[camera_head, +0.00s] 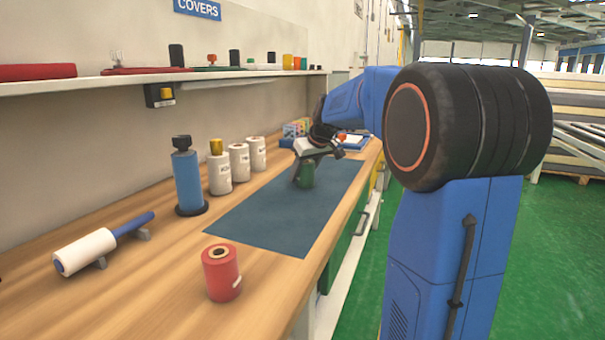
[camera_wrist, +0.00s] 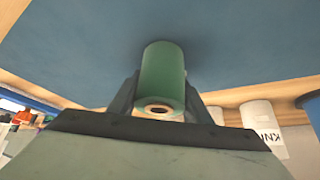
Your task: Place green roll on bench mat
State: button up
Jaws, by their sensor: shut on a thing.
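The green roll (camera_head: 307,174) is upright at the dark blue bench mat (camera_head: 268,218), over its far part in the head view. My gripper (camera_head: 303,170) is shut on the green roll. In the wrist view the green roll (camera_wrist: 163,75) stands between the two fingers of my gripper (camera_wrist: 160,98), with its ringed end towards the camera. The mat (camera_wrist: 80,45) fills the background behind it. Whether the roll's base touches the mat or is slightly above it, I cannot tell.
A red roll (camera_head: 221,272) stands near the mat's front corner. A blue bottle-like cylinder (camera_head: 187,180) and several white rolls (camera_head: 239,162) stand along the mat's left side. A white roller (camera_head: 85,251) lies at left. A shelf (camera_head: 150,78) runs above the bench.

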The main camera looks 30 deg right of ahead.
jog(key=shift+f, duration=0.1)
jog(key=o, duration=1.4)
jog(key=shift+c, duration=0.2)
jog(key=v, duration=1.2)
